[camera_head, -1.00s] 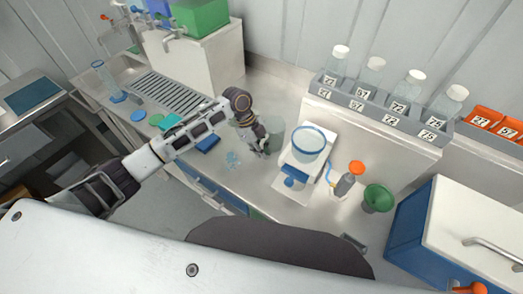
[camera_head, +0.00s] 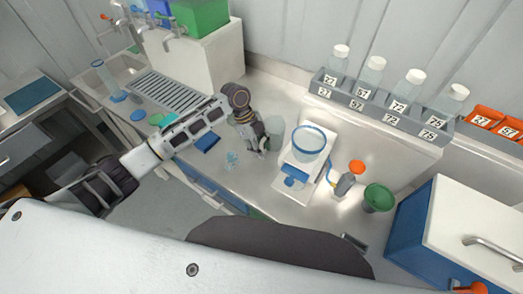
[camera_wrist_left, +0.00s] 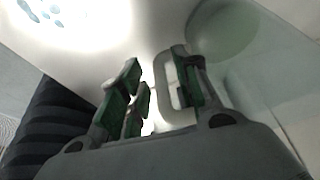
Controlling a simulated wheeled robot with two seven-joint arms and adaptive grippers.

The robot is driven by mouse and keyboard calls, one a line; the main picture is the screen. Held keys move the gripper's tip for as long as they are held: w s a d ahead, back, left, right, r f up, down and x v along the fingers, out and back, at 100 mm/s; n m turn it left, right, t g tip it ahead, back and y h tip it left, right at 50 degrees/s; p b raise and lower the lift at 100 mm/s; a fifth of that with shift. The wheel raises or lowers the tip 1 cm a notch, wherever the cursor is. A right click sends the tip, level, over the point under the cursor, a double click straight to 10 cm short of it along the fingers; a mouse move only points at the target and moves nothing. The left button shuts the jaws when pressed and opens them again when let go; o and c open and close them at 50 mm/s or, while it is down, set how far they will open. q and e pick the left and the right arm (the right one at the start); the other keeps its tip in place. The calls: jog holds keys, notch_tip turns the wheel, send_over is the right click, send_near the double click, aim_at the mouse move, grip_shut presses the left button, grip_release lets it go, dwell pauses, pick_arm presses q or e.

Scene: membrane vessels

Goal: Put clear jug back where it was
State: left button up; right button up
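The clear jug (camera_head: 276,127) stands on the steel counter, just right of my left gripper and left of the white device. My left gripper (camera_head: 258,150) points down beside it, partly covering it. In the left wrist view the jug's translucent body (camera_wrist_left: 225,35) fills the right side. Its pale C-shaped handle (camera_wrist_left: 163,92) lies between the green-padded fingers of my left gripper (camera_wrist_left: 157,88). The right finger is close to the handle on the body side; a gap shows between the handle and the left finger. My right gripper is not in view.
A white device with a blue-rimmed vessel (camera_head: 308,142) stands close right of the jug. A bottle with an orange cap (camera_head: 346,183) and a green funnel (camera_head: 378,197) are farther right. A bottle rack (camera_head: 365,108) is behind.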

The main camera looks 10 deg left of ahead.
pick_arm(q)
jog(key=b+v, duration=0.1)
jog(key=v, duration=0.9)
jog(key=shift+r, duration=0.35)
